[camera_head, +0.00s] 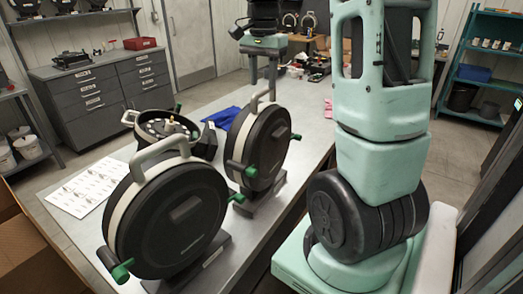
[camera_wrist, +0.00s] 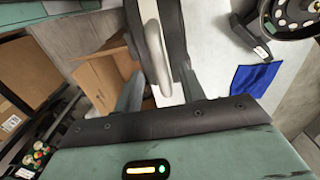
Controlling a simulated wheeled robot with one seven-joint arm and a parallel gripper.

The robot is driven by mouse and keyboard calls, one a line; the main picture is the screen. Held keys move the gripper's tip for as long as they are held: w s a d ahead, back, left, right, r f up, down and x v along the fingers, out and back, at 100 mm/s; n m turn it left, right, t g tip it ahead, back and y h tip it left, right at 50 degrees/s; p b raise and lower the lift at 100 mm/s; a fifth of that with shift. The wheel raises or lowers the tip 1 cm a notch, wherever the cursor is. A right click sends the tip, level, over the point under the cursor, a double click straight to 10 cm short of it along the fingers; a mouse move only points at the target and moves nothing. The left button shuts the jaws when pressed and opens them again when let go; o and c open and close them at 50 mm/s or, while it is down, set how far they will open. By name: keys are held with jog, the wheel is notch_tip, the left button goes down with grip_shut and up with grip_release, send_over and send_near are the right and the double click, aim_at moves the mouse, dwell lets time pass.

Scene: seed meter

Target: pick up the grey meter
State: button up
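Two upright round meters have black covers, pale grey rims, grey carry handles and green knobs. In the head view, the front meter (camera_head: 172,222) stands at the near left of the metal table, and the second meter (camera_head: 266,143) stands behind it to the right.
An open meter (camera_head: 165,129) lies behind the upright pair, beside a blue cloth (camera_head: 223,117) and a printed sheet (camera_head: 88,187). A cardboard box (camera_head: 30,250) stands at the left floor. Grey drawers (camera_head: 95,90) line the back. My mint-green arm fills the right.

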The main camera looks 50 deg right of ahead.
aim_at(262, 91)
jog(key=shift+a+f+p, duration=0.15)
jog(key=shift+f+p, duration=0.2)
jog(key=shift+f, duration=0.75)
jog(key=shift+a+f+p, duration=0.1)
jog(key=shift+f+p, duration=0.2)
jog(key=shift+f, duration=0.8)
jog(key=shift+c, duration=0.3)
grip_shut()
jog(key=shift+d+r, duration=0.1)
jog(key=shift+r, duration=0.1)
